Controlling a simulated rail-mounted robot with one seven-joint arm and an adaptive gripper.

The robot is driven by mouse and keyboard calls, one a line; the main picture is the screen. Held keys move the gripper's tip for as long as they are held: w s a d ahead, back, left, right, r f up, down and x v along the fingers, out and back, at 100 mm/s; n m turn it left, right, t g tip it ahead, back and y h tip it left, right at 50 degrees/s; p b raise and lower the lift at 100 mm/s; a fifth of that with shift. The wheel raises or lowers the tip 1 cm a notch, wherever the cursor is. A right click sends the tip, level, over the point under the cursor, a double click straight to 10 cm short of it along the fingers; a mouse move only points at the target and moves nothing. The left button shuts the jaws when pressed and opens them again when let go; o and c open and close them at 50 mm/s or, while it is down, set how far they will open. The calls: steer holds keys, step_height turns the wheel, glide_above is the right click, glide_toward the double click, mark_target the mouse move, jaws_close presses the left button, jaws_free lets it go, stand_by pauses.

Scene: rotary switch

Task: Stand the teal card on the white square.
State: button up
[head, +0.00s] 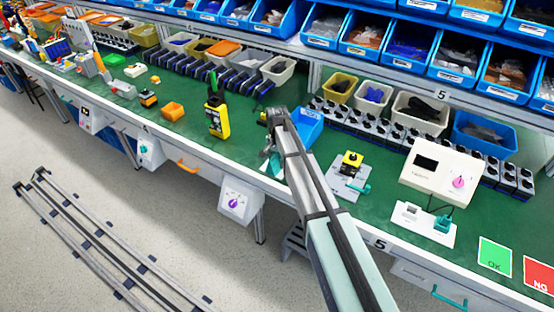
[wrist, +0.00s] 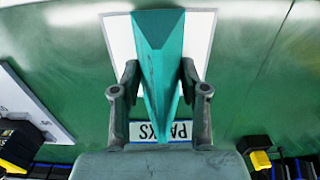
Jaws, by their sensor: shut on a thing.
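The teal card (wrist: 157,45) is a folded, tent-like piece held between the two fingers of my gripper (wrist: 158,88) in the wrist view. The white square (wrist: 199,40) lies behind it on the green bench top, showing on both sides of the card. The card overlaps the square in this view; I cannot tell whether it touches it. In the head view my gripper (head: 272,140) is over the bench near its front edge, with the teal card (head: 275,164) below it. The white square is not clearly visible there, largely hidden by the arm and card.
A white label with letters (wrist: 172,131) shows behind the fingers. A blue bin (head: 309,127) stands close to the right of my gripper. A yellow device (head: 216,120) stands to the left, and a grey plate with a yellow-and-black switch (head: 350,165) lies to the right.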

steer(key=shift+f, duration=0.1)
steer(key=o, duration=0.8)
step_height(320, 180, up, 12)
steer(key=b, duration=0.3)
stand_by(0.4)
